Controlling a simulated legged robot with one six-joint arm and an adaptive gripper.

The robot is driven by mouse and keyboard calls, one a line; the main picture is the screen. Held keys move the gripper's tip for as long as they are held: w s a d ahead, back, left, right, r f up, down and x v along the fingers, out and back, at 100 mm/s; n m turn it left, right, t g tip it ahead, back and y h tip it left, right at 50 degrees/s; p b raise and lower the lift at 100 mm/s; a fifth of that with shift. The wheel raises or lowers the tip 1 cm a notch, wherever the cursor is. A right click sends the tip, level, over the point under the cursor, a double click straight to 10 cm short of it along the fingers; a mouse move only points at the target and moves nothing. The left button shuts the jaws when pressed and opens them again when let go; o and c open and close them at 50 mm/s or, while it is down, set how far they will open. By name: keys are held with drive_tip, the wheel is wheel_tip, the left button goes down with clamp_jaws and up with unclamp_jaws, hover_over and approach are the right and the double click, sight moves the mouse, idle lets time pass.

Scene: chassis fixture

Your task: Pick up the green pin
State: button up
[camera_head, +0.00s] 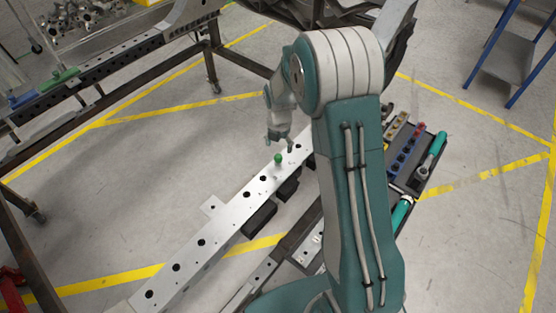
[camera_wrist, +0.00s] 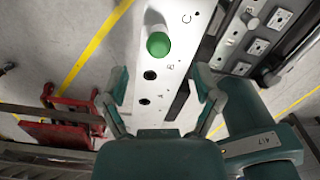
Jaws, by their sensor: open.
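The green pin (camera_head: 278,158) stands in the top face of a long pale metal rail (camera_head: 228,221). In the wrist view, the round green head of the pin (camera_wrist: 158,44) sits on the rail near the letters B and C, beyond two empty dark holes. My gripper (camera_head: 279,145) is close to the pin in the head view. In the wrist view my gripper (camera_wrist: 161,85) has its fingers spread wide, one on each side of the rail. The pin lies ahead of the fingertips, roughly centred between them, with nothing held. Its lower part is hidden.
A dark tray (camera_head: 408,168) with coloured parts and green-handled tools is at the right of the rail. Black blocks (camera_head: 260,219) sit along the rail's side. A blue-framed cart (camera_head: 497,58) stands at the far right. A red object (camera_wrist: 70,122) is left in the wrist view.

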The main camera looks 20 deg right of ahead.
sight(278, 155)
drive_tip(key=f, duration=0.7)
drive_tip(key=shift+a, duration=0.2)
clamp_jaws()
